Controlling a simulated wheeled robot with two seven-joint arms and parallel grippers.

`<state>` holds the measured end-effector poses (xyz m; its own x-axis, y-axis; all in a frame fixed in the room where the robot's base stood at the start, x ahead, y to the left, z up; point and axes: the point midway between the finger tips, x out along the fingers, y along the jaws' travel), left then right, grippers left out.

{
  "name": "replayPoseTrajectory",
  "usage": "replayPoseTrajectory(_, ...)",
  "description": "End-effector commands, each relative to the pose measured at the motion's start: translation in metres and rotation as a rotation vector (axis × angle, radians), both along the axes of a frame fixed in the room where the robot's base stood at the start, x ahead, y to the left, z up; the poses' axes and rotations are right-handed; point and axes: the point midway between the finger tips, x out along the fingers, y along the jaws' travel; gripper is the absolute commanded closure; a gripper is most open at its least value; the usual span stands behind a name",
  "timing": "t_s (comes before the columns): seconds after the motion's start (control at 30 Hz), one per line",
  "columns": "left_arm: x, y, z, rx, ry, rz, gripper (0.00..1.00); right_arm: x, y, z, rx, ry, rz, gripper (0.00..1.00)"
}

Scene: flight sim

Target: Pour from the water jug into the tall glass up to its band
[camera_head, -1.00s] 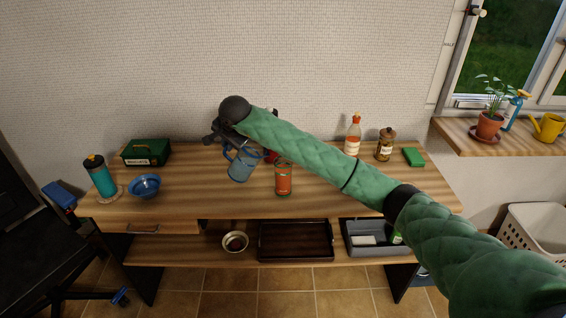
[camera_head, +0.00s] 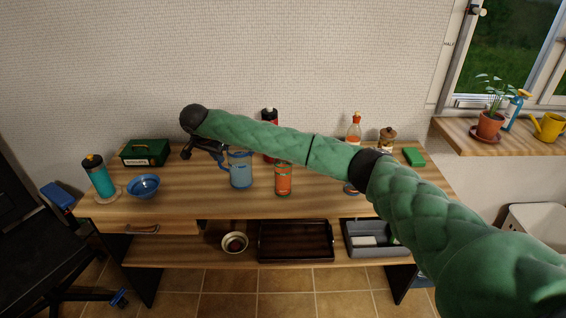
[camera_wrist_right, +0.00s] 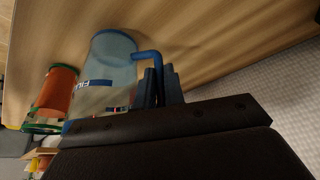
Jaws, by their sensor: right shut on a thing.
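The blue, see-through water jug (camera_head: 240,172) is upright at the middle of the table, and I cannot tell whether its base touches the wood. My right gripper (camera_head: 217,158) is at its left side, shut on its blue handle. In the right wrist view, the handle (camera_wrist_right: 150,56) runs down to the fingers (camera_wrist_right: 158,88), beside the jug's clear body (camera_wrist_right: 108,58) with a "FILL" label. My left gripper is out of view.
A dark red-capped bottle (camera_head: 269,117) stands behind, partly hidden by my right arm. A blue bowl (camera_head: 144,184), teal flask (camera_head: 100,178) and green box (camera_head: 145,152) are at left. A sauce bottle (camera_head: 354,130) and jar (camera_head: 387,140) stand at back right.

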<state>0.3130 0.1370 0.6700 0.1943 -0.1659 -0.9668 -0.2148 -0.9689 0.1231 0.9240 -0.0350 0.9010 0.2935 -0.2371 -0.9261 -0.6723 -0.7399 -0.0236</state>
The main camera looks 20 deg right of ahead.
Motion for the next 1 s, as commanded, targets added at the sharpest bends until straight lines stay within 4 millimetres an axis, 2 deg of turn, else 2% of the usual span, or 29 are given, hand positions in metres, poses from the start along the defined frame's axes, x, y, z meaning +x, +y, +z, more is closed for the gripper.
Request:
replayPoseTrajectory(0.2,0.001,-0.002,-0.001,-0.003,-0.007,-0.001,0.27,0.002,0.001,0.002,-0.024,0.013,-0.001,1.00)
replayPoseTrajectory(0.6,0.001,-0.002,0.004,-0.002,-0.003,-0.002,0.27,0.001,0.001,0.036,-0.025,0.013,0.000,1.00)
replayPoseTrajectory(1.0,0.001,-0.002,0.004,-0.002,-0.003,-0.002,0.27,0.001,0.001,0.038,-0.024,0.014,0.000,1.00)
